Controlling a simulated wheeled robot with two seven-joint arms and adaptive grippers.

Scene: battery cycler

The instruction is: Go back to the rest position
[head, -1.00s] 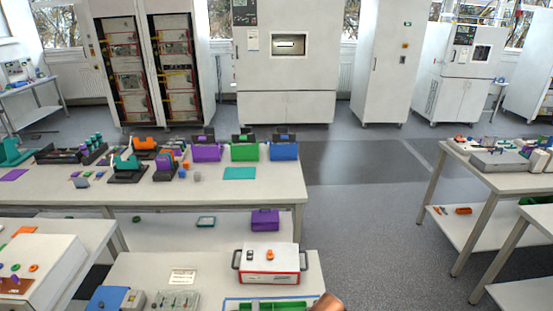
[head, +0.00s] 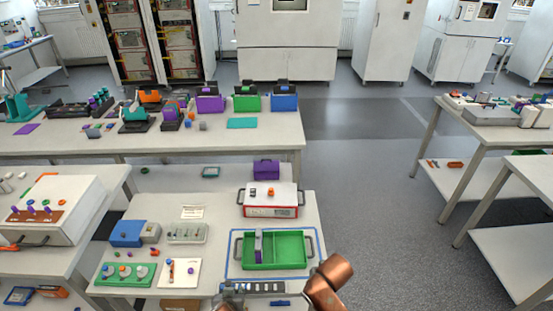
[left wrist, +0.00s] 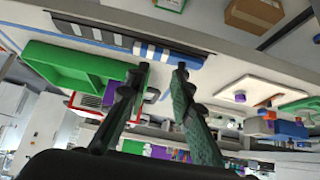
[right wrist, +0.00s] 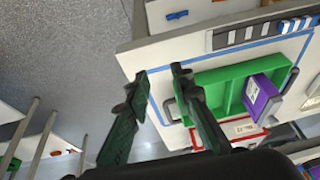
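My left gripper (left wrist: 160,68) is open in the left wrist view, with nothing between its two dark fingers. Beyond them are a striped black, white and blue strip (left wrist: 125,40) and the green tray (left wrist: 75,66). My right gripper (right wrist: 159,72) is open and empty in the right wrist view, beside the same green tray (right wrist: 215,78). In the head view the tray (head: 290,250) stands inside a blue outline on the front table, with a grey and purple block (head: 258,246) in its left part. The grippers are mostly hidden or cut off at the bottom of the head view.
The front table (head: 210,249) also holds a white and red box (head: 271,206), a blue box (head: 127,234) and a green pad (head: 123,275). A white instrument (head: 55,212) stands on the left table. Open floor (head: 365,220) lies to the right.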

